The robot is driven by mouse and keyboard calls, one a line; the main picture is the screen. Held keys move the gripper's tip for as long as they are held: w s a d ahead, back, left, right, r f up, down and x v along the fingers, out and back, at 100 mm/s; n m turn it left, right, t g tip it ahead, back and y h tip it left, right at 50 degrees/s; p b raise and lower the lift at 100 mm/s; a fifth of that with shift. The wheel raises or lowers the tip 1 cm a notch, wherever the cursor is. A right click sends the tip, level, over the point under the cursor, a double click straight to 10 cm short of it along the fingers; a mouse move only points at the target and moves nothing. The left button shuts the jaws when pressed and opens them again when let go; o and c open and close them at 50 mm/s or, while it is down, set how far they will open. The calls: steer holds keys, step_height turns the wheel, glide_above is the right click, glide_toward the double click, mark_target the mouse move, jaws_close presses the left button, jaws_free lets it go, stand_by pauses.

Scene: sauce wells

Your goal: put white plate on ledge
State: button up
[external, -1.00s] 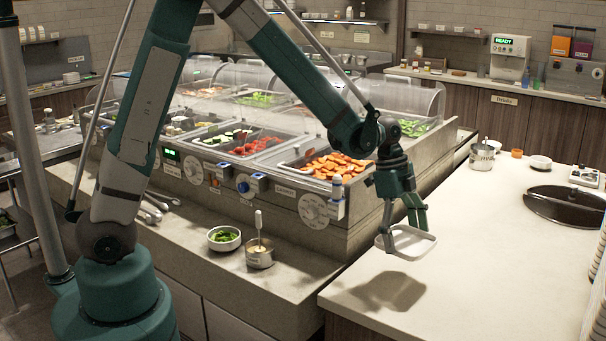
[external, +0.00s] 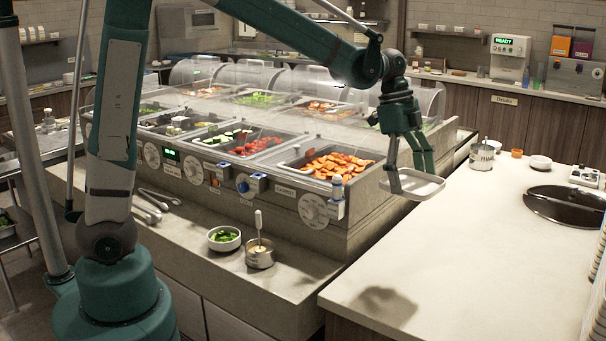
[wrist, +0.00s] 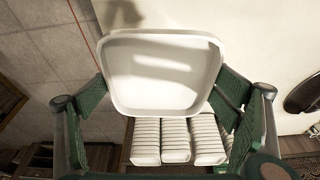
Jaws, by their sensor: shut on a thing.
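My gripper (external: 411,177) is shut on a white plate (external: 415,186), a shallow rounded-square one with a raised rim. The plate hangs in the air, roughly level, above the pale counter and clear of it. In the wrist view the plate (wrist: 165,75) fills the upper middle, with green fingers on both sides. A grey stone ledge (external: 190,236) runs along the front of the food bar, to the left of the gripper. The exact finger contact on the rim is small in the external view.
On the ledge stand a bowl of greens (external: 224,239) and a metal pot (external: 260,254) with a spoon; tongs (external: 150,205) lie further left. The food bar has clear covers (external: 330,90). The pale counter (external: 450,260) is mostly clear. White stacks (wrist: 175,140) show below the plate.

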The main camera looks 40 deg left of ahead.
mark_target(411, 189)
step_height(411, 189, up, 9)
steer(key=w+a+n+t+y+b, duration=0.2)
steer(key=a+n, duration=0.9)
steer(key=a, duration=2.6)
steer(key=s+a+n+t+y+b, duration=0.1)
steer(key=s+a+n, duration=0.4)
steer(key=a, duration=0.7)
steer(key=s+a+n+y+b, duration=0.1)
steer(key=s+a+n, duration=0.4)
steer(key=a, duration=0.7)
steer(key=s+a+n+t+y+b, duration=0.1)
steer(key=s+a+n, duration=0.2)
steer(key=s+a, duration=0.6)
step_height(411, 189, down, 29)
steer(key=w+a, duration=0.2)
steer(key=shift+r, duration=0.2)
steer(key=shift+a, duration=0.1)
steer(key=shift+f+b, duration=0.9)
steer(key=shift+f, duration=2.05)
